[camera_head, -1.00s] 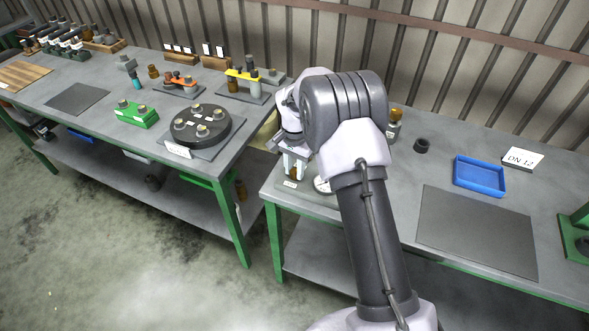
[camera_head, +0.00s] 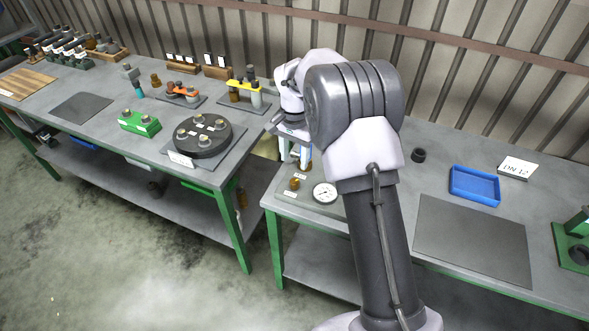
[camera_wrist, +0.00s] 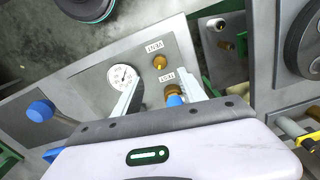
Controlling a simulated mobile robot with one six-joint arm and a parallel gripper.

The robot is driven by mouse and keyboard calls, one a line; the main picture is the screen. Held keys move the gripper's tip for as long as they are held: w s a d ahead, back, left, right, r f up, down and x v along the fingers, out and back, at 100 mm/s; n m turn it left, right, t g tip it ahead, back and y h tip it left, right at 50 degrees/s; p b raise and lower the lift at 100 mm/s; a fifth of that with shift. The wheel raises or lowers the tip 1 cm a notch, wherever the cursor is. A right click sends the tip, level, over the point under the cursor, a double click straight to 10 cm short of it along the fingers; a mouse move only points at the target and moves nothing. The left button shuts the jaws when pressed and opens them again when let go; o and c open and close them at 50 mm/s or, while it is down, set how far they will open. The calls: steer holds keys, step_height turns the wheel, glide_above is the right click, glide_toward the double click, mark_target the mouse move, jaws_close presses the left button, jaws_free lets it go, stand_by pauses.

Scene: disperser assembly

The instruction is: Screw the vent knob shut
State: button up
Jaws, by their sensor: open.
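The vent knob (camera_wrist: 160,62) is a small brass knob below an upside-down VENT label (camera_wrist: 154,46) on a grey panel (camera_wrist: 98,62) in the wrist view. In the head view the vent knob (camera_head: 294,184) stands at the panel's front left. A second brass knob (camera_wrist: 172,90), with blue beneath it, is by the TEST label (camera_wrist: 166,76). A round white gauge (camera_wrist: 122,77) is to the left; it also shows in the head view (camera_head: 325,193). My gripper (camera_wrist: 161,73) is open, its fingers spread either side of the knobs in the picture. I see no contact; its exact height is unclear.
On the right table are a black ring (camera_head: 418,155), a blue tray (camera_head: 474,186), a DN 12 sign (camera_head: 518,167) and a dark mat (camera_head: 473,240). The left table holds a round black holder (camera_head: 203,136) and several racks. My arm hides part of the right table.

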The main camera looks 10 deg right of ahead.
step_height(320, 180, up, 7)
steer(key=p, duration=0.1)
steer(key=shift+r+p, duration=0.15)
steer(key=shift+p, duration=0.15)
steer(key=s+a+r+n+t+y+b, duration=0.1)
steer(key=s+r+t+b, duration=0.1)
steer(key=s+r, duration=0.5)
steer(key=s+a+r+n+t+b, duration=0.1)
steer(key=s+r+b, duration=0.3)
steer(key=s, duration=0.5)
steer(key=s+a+f+n+t, duration=0.1)
steer(key=s+f, duration=0.1)
steer(key=s, duration=0.7)
steer(key=s+a+f+n+t+y+b, duration=0.1)
steer(key=s+f, duration=0.1)
steer(key=s, duration=0.6)
steer(key=shift+s+t+b, duration=0.3)
steer(key=shift+s+t, duration=0.05)
steer(key=shift+t, duration=0.05)
